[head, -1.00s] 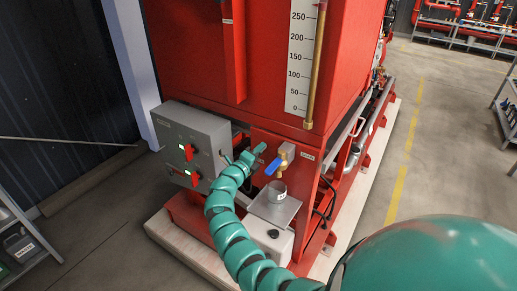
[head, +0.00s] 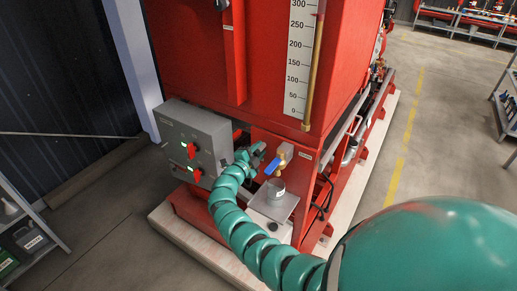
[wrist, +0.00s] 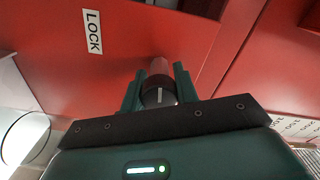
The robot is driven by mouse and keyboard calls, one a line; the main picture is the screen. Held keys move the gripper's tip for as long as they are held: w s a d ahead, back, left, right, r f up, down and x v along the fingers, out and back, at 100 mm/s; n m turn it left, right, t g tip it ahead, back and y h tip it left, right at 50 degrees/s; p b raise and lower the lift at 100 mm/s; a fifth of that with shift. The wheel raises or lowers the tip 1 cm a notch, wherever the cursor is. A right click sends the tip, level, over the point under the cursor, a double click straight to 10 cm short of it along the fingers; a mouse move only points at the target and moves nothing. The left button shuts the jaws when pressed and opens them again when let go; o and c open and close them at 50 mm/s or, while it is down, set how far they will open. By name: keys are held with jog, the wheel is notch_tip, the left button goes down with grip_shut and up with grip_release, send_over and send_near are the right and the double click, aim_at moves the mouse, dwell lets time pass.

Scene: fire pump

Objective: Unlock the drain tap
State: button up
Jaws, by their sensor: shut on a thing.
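The drain tap with its blue lever (head: 273,165) and brass body (head: 283,155) sits low on the red panel, above a metal cup (head: 275,188). My gripper (head: 257,152) is just left of the tap, at the red panel. In the wrist view my gripper (wrist: 157,88) is shut on a dark round lock knob (wrist: 158,97) with a white mark on its face. One finger is on each side of it. A white label reading LOCK (wrist: 92,31) is on the panel, up and left of the knob. In the head view the knob is hidden by my gripper.
A grey control box (head: 192,143) with red switches stands left of my arm. The cup rests on a metal shelf (head: 287,206) below the tap. A level scale (head: 300,75) is above. A shelf with containers (head: 22,235) is at the lower left.

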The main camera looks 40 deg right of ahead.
jog(key=shift+f, duration=0.1)
dwell(0.4)
jog(key=o, duration=1)
jog(key=shift+a, duration=0.1)
jog(key=shift+b+v, duration=2.8)
jog(key=shift+v, duration=5.85)
jog(key=shift+s+f, duration=0.1)
